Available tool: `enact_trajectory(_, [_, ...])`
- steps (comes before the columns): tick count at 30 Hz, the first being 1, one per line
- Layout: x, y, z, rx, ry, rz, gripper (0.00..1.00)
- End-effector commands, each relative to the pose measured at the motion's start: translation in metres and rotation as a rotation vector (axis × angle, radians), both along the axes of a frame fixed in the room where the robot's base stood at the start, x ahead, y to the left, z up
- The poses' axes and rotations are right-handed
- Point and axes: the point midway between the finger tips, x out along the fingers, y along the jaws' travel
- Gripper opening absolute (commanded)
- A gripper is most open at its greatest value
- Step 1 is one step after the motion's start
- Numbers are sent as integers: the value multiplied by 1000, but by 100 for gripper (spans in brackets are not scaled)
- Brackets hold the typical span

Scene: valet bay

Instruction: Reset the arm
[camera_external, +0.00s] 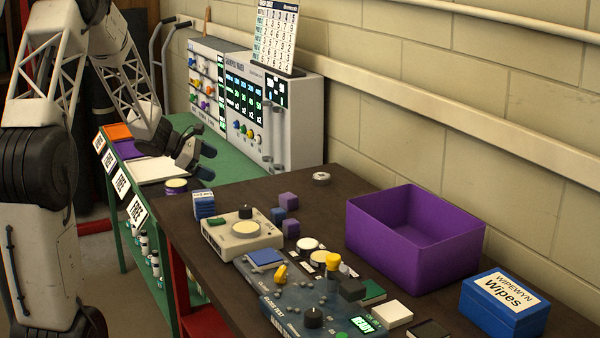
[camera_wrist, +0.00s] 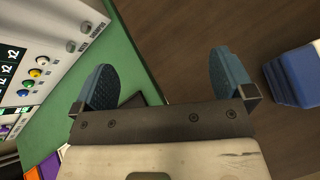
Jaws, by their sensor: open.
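My gripper (camera_external: 190,152) hangs over the near end of the green bench, close to where it meets the dark brown table (camera_external: 355,188). In the wrist view its two blue-grey padded fingers (camera_wrist: 166,84) stand wide apart. Nothing is between them. Below the gap are the green bench edge and the brown tabletop. My arm comes in from the left in the external view.
A white panel machine (camera_external: 240,95) stands behind the gripper. A blue stack (camera_external: 203,204), a beige dial unit (camera_external: 243,234), small purple cubes (camera_external: 289,200) and a blue control board (camera_external: 310,298) crowd the table. A purple bin (camera_external: 415,243) and a blue wipes box (camera_external: 504,305) stand right.

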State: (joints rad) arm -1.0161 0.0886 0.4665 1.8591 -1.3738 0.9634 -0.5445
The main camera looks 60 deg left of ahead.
Motion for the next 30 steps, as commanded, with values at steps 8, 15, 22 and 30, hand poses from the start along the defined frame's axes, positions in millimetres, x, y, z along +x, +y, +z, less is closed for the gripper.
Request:
enact_trajectory(8, [29, -105, 38, 153, 42, -273, 100])
enact_trajectory(15, [35, -190, 66, 292, 69, -506, 100])
enact_trajectory(22, [27, -268, 88, 431, 83, -727, 100])
enact_trajectory(30, [2, -351, 111, 605, 86, -986, 100])
